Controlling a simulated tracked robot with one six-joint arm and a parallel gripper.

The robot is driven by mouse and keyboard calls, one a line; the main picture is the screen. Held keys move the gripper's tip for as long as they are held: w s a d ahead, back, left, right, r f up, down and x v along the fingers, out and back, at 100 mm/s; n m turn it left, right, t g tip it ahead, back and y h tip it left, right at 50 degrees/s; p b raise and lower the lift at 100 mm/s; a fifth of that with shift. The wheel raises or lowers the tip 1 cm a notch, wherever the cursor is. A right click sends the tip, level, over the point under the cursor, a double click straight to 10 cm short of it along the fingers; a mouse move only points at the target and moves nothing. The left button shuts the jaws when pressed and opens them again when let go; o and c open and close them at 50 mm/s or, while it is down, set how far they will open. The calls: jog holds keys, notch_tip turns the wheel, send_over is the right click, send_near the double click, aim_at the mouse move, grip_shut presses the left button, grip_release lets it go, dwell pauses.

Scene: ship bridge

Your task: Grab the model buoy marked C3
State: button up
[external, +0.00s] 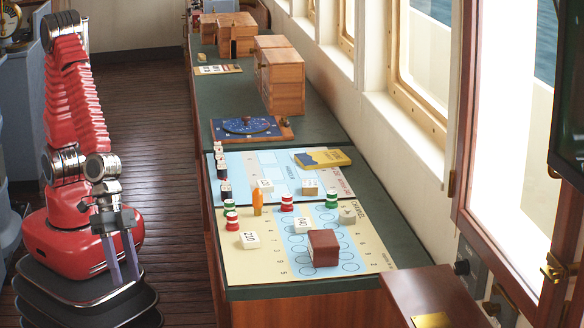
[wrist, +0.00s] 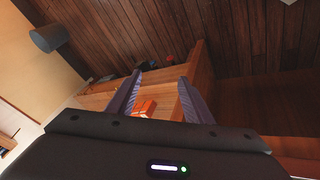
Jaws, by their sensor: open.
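Several small striped model buoys stand upright on the chart on the counter in the external view. Green-and-white ones are a right one (external: 331,200) and a left one (external: 229,206). Red-and-white ones are a middle one (external: 287,202) and a left one (external: 232,222). Their markings are too small to read, so I cannot tell which is C3. My gripper (external: 123,276) is open and empty, pointing down over my base, left of the counter and apart from the buoys. Its two fingers also show spread in the wrist view (wrist: 161,77), where no buoy is identifiable.
A yellow book (external: 322,158) lies behind. Wooden boxes (external: 280,80) stand farther back. The floor (external: 140,110) left of the counter is clear.

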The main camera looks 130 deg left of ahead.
jog(key=w+a+f+n+t+y, duration=0.2)
jog(key=w+a+f+n+y, duration=0.1)
jog(key=w+f, duration=0.2)
jog(key=n+t+y, duration=0.2)
jog(key=n+y, duration=0.4)
jog(key=y, duration=0.7)
send_near(228, 229)
jog(key=shift+a+r, duration=0.85)
jog(key=shift+a, duration=0.1)
jog(key=shift+x, duration=4.35)
